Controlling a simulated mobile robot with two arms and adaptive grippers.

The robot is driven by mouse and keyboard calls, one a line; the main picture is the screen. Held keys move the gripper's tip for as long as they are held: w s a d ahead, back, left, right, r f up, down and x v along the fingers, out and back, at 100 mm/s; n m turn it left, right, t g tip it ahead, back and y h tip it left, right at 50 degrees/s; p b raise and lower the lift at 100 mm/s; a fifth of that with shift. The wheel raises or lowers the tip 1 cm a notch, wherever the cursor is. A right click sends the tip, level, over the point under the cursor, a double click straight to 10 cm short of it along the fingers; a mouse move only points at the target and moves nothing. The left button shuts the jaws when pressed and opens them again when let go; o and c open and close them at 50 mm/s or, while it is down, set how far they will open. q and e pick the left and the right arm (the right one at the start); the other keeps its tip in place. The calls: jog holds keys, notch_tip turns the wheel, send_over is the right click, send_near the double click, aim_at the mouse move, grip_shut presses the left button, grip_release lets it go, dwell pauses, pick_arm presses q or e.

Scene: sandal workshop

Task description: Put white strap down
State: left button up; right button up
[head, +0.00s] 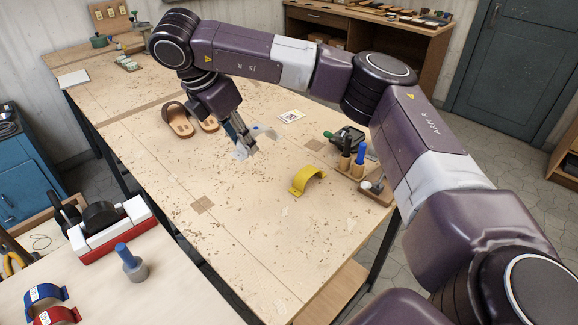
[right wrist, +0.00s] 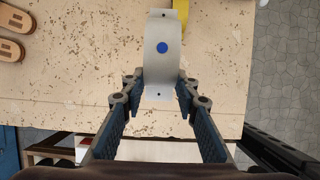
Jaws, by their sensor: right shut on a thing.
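The white strap (head: 265,132) is a pale curved band with a blue dot on it. In the right wrist view the strap (right wrist: 163,28) stands lengthwise between my fingertips, its near end pinched. My right gripper (head: 247,146) is shut on it over the middle of the wooden table (head: 225,235); the gripper also shows in the right wrist view (right wrist: 161,88). I cannot tell whether the strap touches the tabletop. The gripper partly hides it in the head view. My left gripper is not in view.
A yellow strap (head: 307,179) stands arched to the right. A pair of brown sandals (head: 178,122) lies behind left. A wooden holder with blue and black-handled tools (head: 360,158) is near the right edge. The table's front is clear.

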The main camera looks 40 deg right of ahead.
aim_at(242, 157)
jog(key=f, duration=0.4)
jog(key=s+f, duration=0.1)
jog(key=shift+a+f, duration=0.1)
jog(key=shift+f, duration=0.3)
jog(key=f, duration=0.8)
jog(key=shift+w, duration=0.3)
notch_tip(242, 157, down, 5)
jog(key=shift+r+p, duration=0.15)
jog(key=shift+p, duration=0.75)
jog(key=shift+f, duration=0.25)
jog(key=o, duration=1.1)
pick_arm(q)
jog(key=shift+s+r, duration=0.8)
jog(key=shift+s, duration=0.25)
pick_arm(e)
jog(key=shift+r, duration=0.1)
